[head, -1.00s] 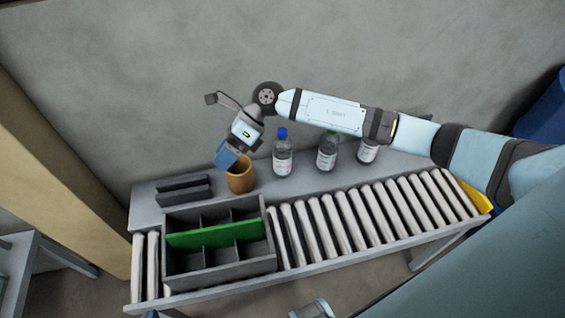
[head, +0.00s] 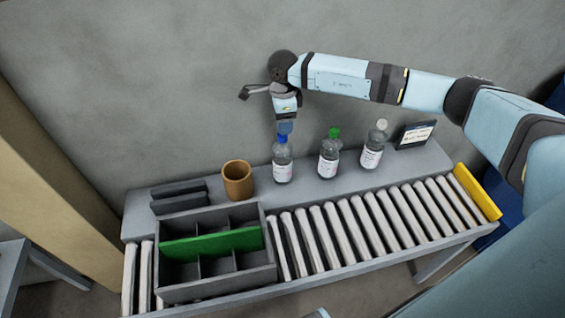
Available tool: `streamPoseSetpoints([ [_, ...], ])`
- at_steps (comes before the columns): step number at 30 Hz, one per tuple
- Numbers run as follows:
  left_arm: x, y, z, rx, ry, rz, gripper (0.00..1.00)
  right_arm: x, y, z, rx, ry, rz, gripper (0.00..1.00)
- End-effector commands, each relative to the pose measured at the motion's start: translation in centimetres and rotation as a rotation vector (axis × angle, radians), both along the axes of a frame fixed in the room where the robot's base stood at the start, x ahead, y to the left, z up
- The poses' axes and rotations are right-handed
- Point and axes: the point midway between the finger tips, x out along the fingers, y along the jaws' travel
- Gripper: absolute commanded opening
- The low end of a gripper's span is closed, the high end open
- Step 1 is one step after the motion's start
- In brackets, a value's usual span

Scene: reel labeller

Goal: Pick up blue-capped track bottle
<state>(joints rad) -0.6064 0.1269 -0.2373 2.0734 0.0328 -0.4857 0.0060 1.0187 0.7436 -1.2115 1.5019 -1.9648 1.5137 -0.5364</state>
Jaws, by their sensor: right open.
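The blue-capped bottle (head: 282,166) stands upright on the grey back shelf (head: 258,186), right of the brown cup. It is clear with a white label, and its blue cap is partly covered by my gripper. My right gripper (head: 285,129) points down directly above the cap; it is open. From this view I cannot tell whether the fingers touch the cap. My left gripper is not in view.
A green-capped bottle (head: 328,158) and a white-capped bottle (head: 373,148) stand to the right, then a small dark display (head: 414,135). The brown cup (head: 237,181) is to the left. A grey divided crate (head: 216,291) sits on the rollers (head: 351,222).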

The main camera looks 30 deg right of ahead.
Motion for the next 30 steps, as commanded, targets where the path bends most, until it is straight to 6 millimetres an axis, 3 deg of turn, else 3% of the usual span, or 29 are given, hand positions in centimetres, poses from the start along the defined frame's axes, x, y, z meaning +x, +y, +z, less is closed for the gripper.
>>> streamPoseSetpoints([
  [8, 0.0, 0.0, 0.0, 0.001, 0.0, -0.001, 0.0, 0.1, 0.1, -1.8, 0.0, 0.0, 0.0, 0.62],
  [17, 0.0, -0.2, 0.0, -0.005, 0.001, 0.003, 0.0, 0.3, 0.2, -5.9, 0.001, 0.001, 0.0, 0.62],
  [24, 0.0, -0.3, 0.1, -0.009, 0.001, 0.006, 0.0, 0.3, 0.2, -6.3, 0.002, -0.002, 0.0, 0.62],
  [25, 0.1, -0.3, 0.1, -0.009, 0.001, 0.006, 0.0, 0.3, 0.2, -6.3, 0.002, -0.002, 0.0, 0.6],
  [30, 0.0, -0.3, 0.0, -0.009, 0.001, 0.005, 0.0, 0.3, 0.2, -6.3, 0.002, -0.002, 0.0, 0.21],
])
